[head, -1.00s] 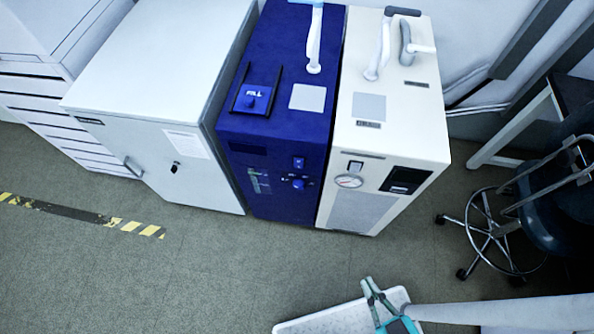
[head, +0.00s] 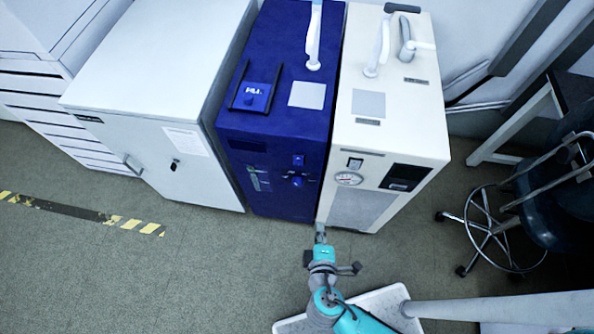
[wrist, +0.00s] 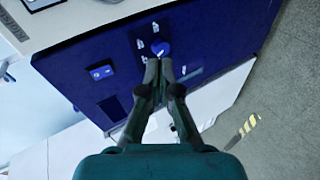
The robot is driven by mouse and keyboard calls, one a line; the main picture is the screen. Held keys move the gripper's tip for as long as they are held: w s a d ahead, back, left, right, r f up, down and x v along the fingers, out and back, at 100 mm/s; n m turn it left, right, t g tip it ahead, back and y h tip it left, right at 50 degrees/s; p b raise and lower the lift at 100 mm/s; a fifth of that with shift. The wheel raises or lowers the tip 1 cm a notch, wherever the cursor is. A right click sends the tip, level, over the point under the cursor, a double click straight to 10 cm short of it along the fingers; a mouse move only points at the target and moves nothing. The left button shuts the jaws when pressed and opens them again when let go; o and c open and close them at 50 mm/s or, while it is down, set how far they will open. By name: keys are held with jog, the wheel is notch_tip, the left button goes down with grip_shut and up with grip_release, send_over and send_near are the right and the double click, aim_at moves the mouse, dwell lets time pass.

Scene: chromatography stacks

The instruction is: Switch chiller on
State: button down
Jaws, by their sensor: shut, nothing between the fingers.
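A dark blue unit (head: 268,130) stands on the floor with a rocker switch (head: 298,160), a round blue knob (head: 297,182) below it and a narrow level window (head: 258,180) on its front. Which unit is the chiller is not readable. My gripper (head: 320,231) is shut and empty, in front of the units near the blue one's right edge. In the wrist view my gripper (wrist: 160,66) points at the blue front, its tips just below the knob (wrist: 160,49); contact cannot be told. The rocker switch (wrist: 100,72) lies to the left there, clear of the fingers.
A white unit (head: 392,120) with a gauge and dark display stands against the blue unit's right side. A pale cabinet (head: 150,80) stands left. A stool (head: 490,220) is at the right. Open floor (head: 150,280) lies in front.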

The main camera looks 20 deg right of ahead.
aim_at(298, 160)
jog(key=w+a+r+t+h, duration=0.2)
jog(key=w+a+r+h, duration=0.1)
jog(key=a+r, duration=0.3)
jog(key=shift+w+a+r+t+h, duration=0.35)
jog(key=shift+w+a, duration=0.45)
jog(key=shift+a, duration=0.2)
jog(key=shift+w+d, duration=0.1)
jog(key=x, duration=1.3)
jog(key=shift+w+f, duration=0.15)
jog(key=shift+w, duration=0.25)
jog(key=shift+d, duration=0.15)
